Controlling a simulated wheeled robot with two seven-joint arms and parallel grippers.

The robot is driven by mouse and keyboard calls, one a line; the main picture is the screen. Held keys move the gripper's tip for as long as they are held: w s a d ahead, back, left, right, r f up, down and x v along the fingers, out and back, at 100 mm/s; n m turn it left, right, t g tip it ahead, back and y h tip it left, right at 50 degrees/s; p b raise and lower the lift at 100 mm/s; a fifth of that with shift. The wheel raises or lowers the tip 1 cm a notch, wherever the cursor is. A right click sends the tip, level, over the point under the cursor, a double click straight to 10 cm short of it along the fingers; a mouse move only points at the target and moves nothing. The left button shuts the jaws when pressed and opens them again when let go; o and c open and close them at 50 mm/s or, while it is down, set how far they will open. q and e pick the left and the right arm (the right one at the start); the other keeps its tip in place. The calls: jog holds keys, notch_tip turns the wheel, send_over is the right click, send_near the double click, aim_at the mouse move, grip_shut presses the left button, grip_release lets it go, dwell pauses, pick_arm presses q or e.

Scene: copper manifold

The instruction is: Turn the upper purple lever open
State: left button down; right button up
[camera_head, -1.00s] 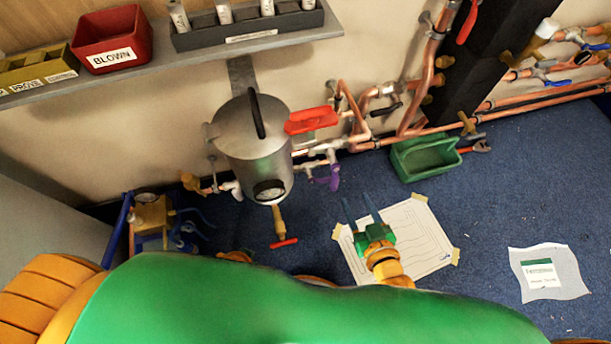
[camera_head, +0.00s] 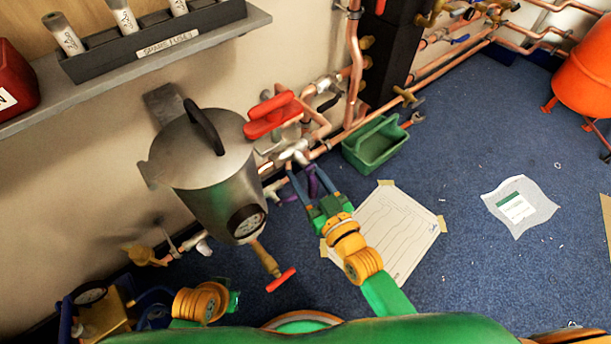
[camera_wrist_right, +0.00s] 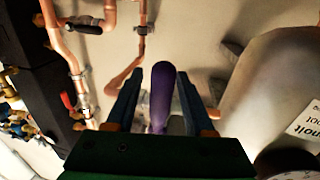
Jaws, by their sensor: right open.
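The purple lever (camera_head: 313,182) is on the copper pipework on the wall, right of the steel tank. In the head view it is partly covered by my right gripper (camera_head: 310,178). The right gripper is open, its two blue fingers pointing at the pipework. In the right wrist view the purple lever (camera_wrist_right: 162,95) stands upright in the picture between the open fingers (camera_wrist_right: 158,100), with a gap visible on each side. I cannot tell how deep it is between them. Only one purple lever is clear.
The steel tank (camera_head: 205,170) with its dial stands left of the lever. A red handle (camera_head: 272,116) is just above it. A green tray (camera_head: 376,146) and a taped paper sheet (camera_head: 400,225) lie on the blue floor at right. Copper pipes run along the wall.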

grip_shut()
dwell(1.4)
